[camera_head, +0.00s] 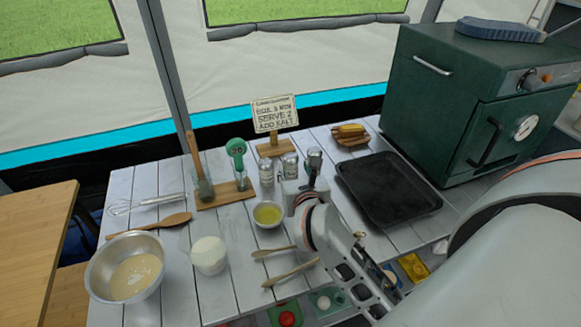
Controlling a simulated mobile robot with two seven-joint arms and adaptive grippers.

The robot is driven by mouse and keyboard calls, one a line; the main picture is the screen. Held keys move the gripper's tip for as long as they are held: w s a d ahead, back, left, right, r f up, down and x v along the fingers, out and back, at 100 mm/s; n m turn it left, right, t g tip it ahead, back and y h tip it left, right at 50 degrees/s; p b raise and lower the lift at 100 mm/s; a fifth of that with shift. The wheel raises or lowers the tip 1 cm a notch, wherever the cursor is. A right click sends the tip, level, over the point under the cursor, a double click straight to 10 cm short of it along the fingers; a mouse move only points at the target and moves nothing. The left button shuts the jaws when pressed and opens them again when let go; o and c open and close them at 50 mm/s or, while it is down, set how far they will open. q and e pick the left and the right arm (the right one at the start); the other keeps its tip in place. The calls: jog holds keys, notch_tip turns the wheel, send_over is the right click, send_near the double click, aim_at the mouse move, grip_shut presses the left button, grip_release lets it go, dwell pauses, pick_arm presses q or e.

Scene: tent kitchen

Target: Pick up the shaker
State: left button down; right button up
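Two small shakers with metal tops stand side by side on the white slatted table: a left shaker (266,174) and a middle shaker (290,166). A third, darker-topped container (314,158) stands just right of them. My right gripper (303,184) comes in from the lower right and is close in front of the middle shaker and the third container, overlapping their lower parts. Whether it touches either one, and how far its fingers are apart, is hidden by its own body. My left gripper is not in view.
A bowl of yellow liquid (268,214) sits close left of my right gripper. A black tray (388,188) lies to the right, before a green oven (470,100).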

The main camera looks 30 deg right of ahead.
aim_at(292, 163)
jog(key=x, duration=0.4)
jog(key=shift+w, duration=0.25)
jog(key=c, duration=0.9)
jog(key=shift+c, duration=0.2)
jog(key=shift+r, duration=0.1)
